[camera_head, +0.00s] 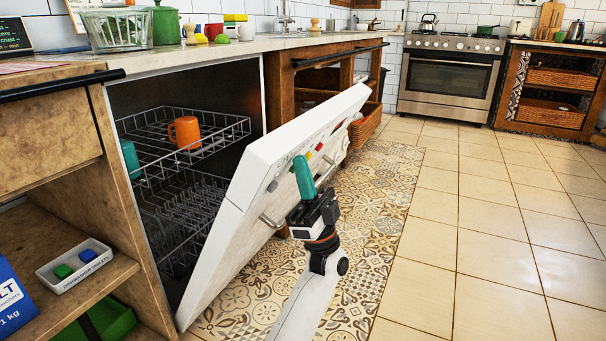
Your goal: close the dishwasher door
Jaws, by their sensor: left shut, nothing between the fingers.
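The dishwasher door (235,238) is white and hangs partly open, tilted outward from the dishwasher opening with its top edge towards the right. Several small coloured marks show near its top, and a metal bar handle (270,221) is on its outer face. Inside the dishwasher, an orange mug (185,131) sits in the upper wire rack (225,134), and a teal cup (130,160) is at the left. My left gripper (304,172), with teal fingers, is shut and empty, pointing up beside the door's outer face. I cannot tell whether it touches the door. My right gripper is not in view.
A shelf at lower left holds a small white tray (62,286). An oven (449,80) stands at the back. The tiled floor at right is clear.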

